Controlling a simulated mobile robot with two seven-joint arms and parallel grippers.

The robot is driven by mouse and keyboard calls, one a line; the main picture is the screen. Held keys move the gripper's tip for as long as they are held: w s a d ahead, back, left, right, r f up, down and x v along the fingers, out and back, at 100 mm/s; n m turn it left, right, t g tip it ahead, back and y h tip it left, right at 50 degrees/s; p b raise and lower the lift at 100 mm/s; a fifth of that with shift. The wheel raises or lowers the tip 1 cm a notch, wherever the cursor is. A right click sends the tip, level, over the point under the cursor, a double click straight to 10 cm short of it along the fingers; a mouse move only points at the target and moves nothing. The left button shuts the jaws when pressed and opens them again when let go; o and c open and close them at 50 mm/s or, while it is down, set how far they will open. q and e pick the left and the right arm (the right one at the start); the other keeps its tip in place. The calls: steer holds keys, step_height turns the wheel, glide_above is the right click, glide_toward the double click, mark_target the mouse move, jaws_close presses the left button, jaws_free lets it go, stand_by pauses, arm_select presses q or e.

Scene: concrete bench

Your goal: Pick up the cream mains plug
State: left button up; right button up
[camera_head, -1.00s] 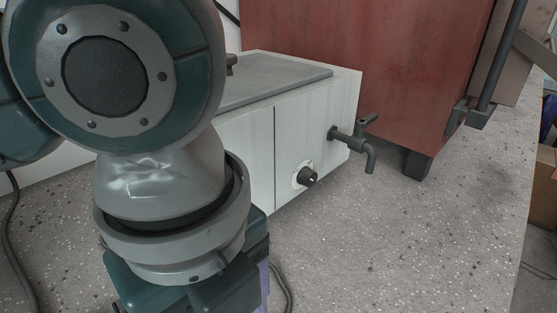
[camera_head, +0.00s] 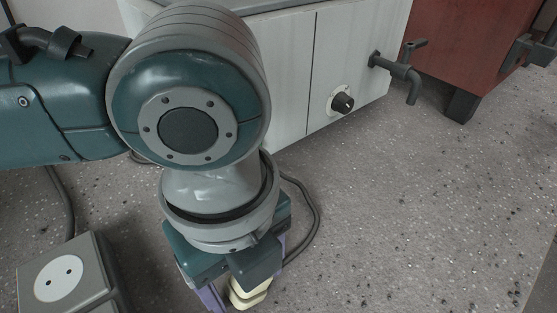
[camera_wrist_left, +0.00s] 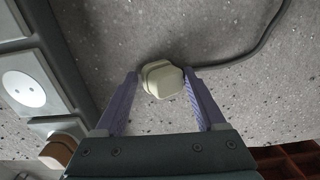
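The cream mains plug (camera_head: 249,294) is at the bottom of the head view, partly hidden by my left gripper. In the left wrist view the plug (camera_wrist_left: 163,80) sits over the speckled bench between the fingertips, with a visible gap on each side. A dark cable runs from it to the right. My left gripper (camera_wrist_left: 164,88) is open, its purple fingers on either side of the plug. In the head view the fingers are mostly hidden by the wrist. My right gripper is in neither view.
A grey socket block with a white round socket (camera_head: 58,278) stands left of the gripper. A white water-bath cabinet (camera_head: 340,60) with a knob (camera_head: 342,103) and tap (camera_head: 403,70) stands behind. A red cabinet (camera_head: 470,45) is at back right. The bench at right is clear.

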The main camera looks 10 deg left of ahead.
arm_select(q)
steer(key=shift+s+a+f, duration=0.1)
steer(key=shift+a+f, duration=0.05)
steer(key=shift+f, duration=0.1)
steer(key=shift+c, duration=1.4)
steer(key=shift+a, duration=0.1)
jaws_close()
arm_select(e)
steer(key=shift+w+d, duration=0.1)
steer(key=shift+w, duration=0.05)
arm_select(q)
steer(key=shift+r, duration=0.1)
